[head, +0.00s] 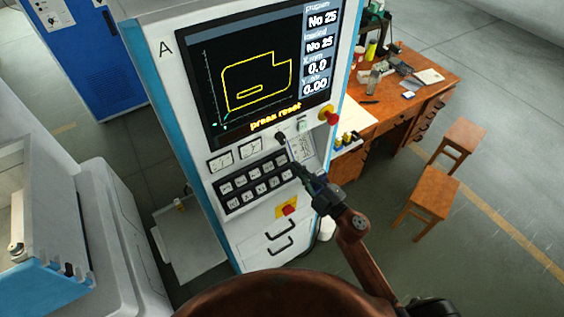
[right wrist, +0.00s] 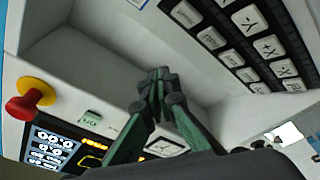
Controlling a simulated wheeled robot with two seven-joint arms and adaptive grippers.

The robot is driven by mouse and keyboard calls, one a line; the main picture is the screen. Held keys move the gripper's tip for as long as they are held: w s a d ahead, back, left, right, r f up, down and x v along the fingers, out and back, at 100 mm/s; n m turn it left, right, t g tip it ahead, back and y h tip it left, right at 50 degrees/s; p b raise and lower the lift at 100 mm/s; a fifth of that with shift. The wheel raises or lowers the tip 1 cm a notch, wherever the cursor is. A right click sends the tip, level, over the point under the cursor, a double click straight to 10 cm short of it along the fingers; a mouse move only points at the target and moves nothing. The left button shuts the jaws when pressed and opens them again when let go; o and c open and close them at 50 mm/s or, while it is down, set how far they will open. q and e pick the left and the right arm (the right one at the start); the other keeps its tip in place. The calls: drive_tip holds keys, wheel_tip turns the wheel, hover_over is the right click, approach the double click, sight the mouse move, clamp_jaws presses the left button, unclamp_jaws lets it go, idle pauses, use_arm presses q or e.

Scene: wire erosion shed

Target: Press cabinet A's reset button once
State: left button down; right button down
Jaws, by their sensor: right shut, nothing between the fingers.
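Cabinet A (head: 177,95) is a tall white machine cabinet with a blue side, and its screen (head: 255,75) reads "press reset". A small pale control with a green mark (head: 302,125) sits below the screen. It also shows in the right wrist view (right wrist: 92,117), but I cannot read its label. A red mushroom button on yellow (head: 328,115) is to its right. My right gripper (head: 292,161) is shut and empty in front of the control panel. Its fingertips meet in the right wrist view (right wrist: 160,76). I cannot tell if they touch the panel. My left gripper is not in view.
A second red button on yellow (head: 288,210) and drawer handles are below. A wooden desk (head: 435,65) and stools (head: 428,195) stand at right, another white machine (head: 105,240) at left.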

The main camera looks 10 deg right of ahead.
sight(282, 160)
drive_tip(key=shift+w+a+f+b, duration=0.35)
drive_tip(key=shift+w+f+b, duration=0.3)
drive_tip(key=shift+w, duration=0.25)
drive_tip(key=shift+w+a+f+b, duration=0.3)
drive_tip(key=shift+w+f+b, duration=0.25)
drive_tip(key=shift+w+f, duration=0.3)
drive_tip(key=shift+w+a+f+b, duration=0.35)
drive_tip(key=shift+w+f+b, duration=0.25)
drive_tip(key=shift+w, duration=0.35)
drive_tip(key=shift+w, duration=0.1)
drive_tip(key=shift+w+a+f, duration=0.1)
drive_tip(key=shift+w+f, duration=0.1)
drive_tip(key=shift+f, duration=0.05)
drive_tip(key=shift+w+a+f+b, duration=0.1)
drive_tip(key=shift+w+f+b, duration=0.1)
drive_tip(key=shift+w+b, duration=0.1)
drive_tip(key=shift+s, duration=0.1)
idle(0.4)
drive_tip(key=shift+s+d+r+p, duration=0.2)
drive_tip(key=shift+s+r+p, duration=0.25)
drive_tip(key=shift+s+p, duration=0.15)
drive_tip(key=shift+w, duration=0.1)
